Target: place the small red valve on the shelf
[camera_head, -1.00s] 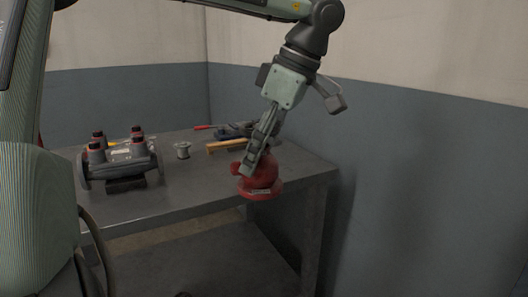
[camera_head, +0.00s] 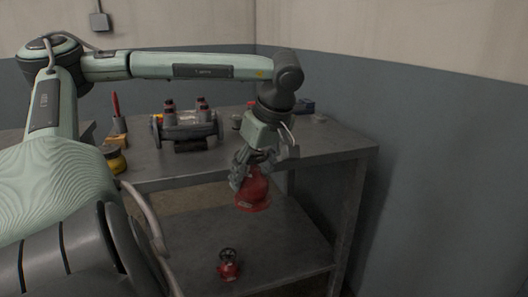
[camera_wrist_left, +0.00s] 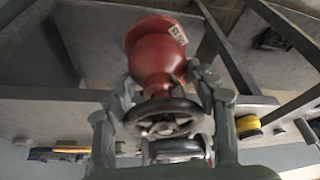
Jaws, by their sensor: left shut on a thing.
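My left gripper (camera_head: 246,174) is shut on a red valve (camera_head: 254,193), also seen in the left wrist view (camera_wrist_left: 157,55). There the fingers close around its dark handwheel (camera_wrist_left: 164,118), with the red body beyond them. In the head view the valve hangs in front of the table's front edge, above the lower shelf (camera_head: 272,240). A smaller-looking red valve (camera_head: 229,269) with a dark handwheel stands upright on that shelf, towards its front. The fingers hide part of the held valve. My right gripper is not in view.
The tabletop (camera_head: 320,147) bears a grey manifold (camera_head: 187,130), a red-handled tool in a holder (camera_head: 117,122), a yellow-and-black item (camera_head: 115,160) and other items behind my arm. A table leg (camera_head: 345,225) bounds the shelf at right. The shelf's right part looks clear.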

